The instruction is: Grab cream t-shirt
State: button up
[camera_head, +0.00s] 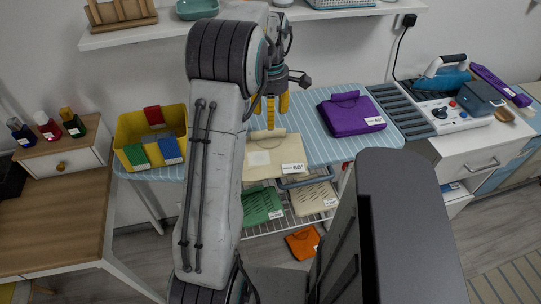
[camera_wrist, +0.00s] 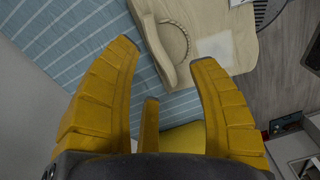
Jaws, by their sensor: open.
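A folded cream t-shirt (camera_head: 283,152) with a "60°" tag lies on the blue striped ironing board (camera_head: 320,115), at its front edge. It also shows in the wrist view (camera_wrist: 215,25), at the top, with its rolled collar and a pale square patch. My gripper (camera_head: 270,112), with yellow fingers, points down just above and behind the t-shirt in the head view. In the wrist view, my gripper (camera_wrist: 165,62) is open with its fingers spread and nothing between them. The t-shirt's collar lies just beyond the fingertips. My arm hides the left part of the t-shirt in the head view.
A folded purple garment (camera_head: 350,115) lies to the right on the board. A yellow bin (camera_head: 128,128) with small coloured packs stands at the left. Below, a wire rack holds green (camera_head: 262,206) and cream folded clothes (camera_head: 313,199). A shelf (camera_head: 150,30) runs above.

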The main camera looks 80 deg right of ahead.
aim_at(270, 131)
jog(key=shift+f+n, duration=0.2)
jog(key=shift+n, duration=0.3)
jog(key=shift+f, duration=0.3)
jog(key=shift+w+d+f+p, duration=0.1)
jog(key=shift+d+f+p, duration=0.05)
jog(key=shift+f, duration=1.45)
jog(key=shift+d+f+p, duration=0.15)
jog(key=shift+f, duration=1.45)
jog(key=shift+o, duration=0.3)
grip_shut()
